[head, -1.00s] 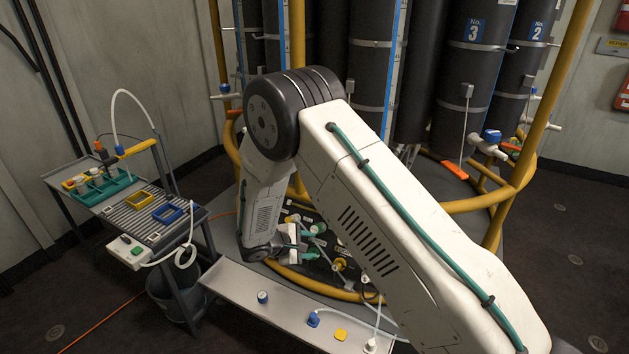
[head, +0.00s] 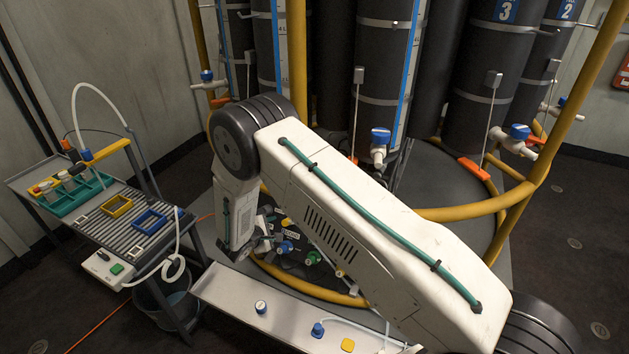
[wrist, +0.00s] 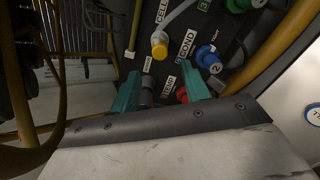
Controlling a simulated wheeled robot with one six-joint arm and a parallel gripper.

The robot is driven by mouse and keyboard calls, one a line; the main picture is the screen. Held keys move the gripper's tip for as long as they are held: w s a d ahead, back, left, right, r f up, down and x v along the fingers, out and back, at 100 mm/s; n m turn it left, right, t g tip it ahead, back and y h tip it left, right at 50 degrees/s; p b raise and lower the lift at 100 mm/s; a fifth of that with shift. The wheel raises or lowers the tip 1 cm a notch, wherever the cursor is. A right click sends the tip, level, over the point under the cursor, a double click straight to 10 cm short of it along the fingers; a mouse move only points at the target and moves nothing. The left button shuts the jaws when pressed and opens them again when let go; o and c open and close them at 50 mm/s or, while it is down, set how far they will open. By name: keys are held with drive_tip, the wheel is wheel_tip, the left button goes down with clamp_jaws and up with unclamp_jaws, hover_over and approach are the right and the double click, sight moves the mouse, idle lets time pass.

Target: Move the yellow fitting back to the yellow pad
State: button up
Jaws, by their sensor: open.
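The yellow fitting (wrist: 159,45) is on the dark panel in the wrist view, beside the CELL label, with a pale hose running up from it. It appears small in the head view (head: 287,222). The yellow pad (head: 347,345) lies on the grey shelf at the bottom of the head view. My gripper (wrist: 160,88) is open, its teal fingers spread near the panel below the yellow fitting. The fitting is beyond the fingertips, not between them. A grey fitting and a red fitting show near the fingers. In the head view my arm hides part of the panel.
A blue fitting (wrist: 208,57) and a green fitting (wrist: 237,4) sit right of the yellow one. Yellow rails (head: 310,287) curve around the panel. The shelf (head: 225,290) holds a white-and-blue cap (head: 261,307) and a blue hose end (head: 317,330). A trolley (head: 95,235) stands left.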

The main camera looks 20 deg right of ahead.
sight(284, 223)
drive_tip(key=shift+w+d, duration=0.1)
drive_tip(key=shift+d, duration=0.05)
drive_tip(key=shift+x, duration=4.35)
clamp_jaws()
drive_tip(key=shift+v, duration=3)
drive_tip(key=shift+d+f, duration=0.1)
drive_tip(key=shift+x, duration=1.75)
